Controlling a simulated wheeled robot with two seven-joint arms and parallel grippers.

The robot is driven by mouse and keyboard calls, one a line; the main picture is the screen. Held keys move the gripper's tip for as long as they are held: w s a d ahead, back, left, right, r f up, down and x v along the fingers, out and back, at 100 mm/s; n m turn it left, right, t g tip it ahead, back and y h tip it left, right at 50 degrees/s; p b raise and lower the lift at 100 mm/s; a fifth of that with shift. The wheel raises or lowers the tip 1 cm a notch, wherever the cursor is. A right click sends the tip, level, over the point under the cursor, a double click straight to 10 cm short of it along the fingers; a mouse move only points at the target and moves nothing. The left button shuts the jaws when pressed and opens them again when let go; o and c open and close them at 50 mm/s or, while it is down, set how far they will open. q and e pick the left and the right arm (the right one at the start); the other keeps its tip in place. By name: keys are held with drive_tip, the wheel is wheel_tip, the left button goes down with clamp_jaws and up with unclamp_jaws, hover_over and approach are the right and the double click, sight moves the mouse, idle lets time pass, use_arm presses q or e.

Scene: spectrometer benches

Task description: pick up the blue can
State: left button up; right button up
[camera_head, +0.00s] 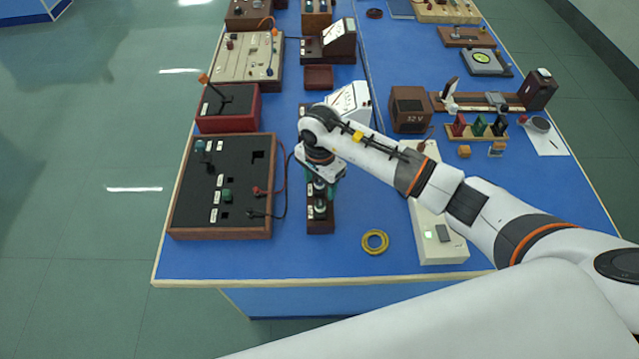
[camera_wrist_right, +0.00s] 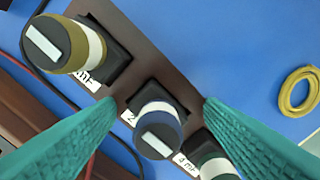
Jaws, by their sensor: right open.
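The blue can (camera_wrist_right: 153,122) has a white band and a pale label on its top. It stands in the middle of three visible cans in the right wrist view. An olive can (camera_wrist_right: 62,45) is at its upper left and a dark green can (camera_wrist_right: 215,166) at its lower right. They stand on a narrow dark brown rack (camera_head: 320,228). My right gripper (camera_head: 322,186) is over this rack, pointing down. Its teal fingers are open, one on each side of the blue can, with gaps visible. In the head view the gripper hides part of the row. My left gripper is not in view.
A black-topped panel box (camera_head: 225,185) with cables stands left of the rack. A yellow ring (camera_head: 375,241) lies to the right on the blue table. A pale long instrument (camera_head: 436,236) is farther right. Clear blue surface lies around the ring and along the front edge.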

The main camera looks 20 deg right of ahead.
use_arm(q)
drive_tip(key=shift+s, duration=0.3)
use_arm(e)
drive_tip(key=shift+c, duration=1)
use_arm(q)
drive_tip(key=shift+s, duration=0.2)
use_arm(e)
drive_tip(key=c, duration=0.7)
drive_tip(key=shift+c, duration=0.2)
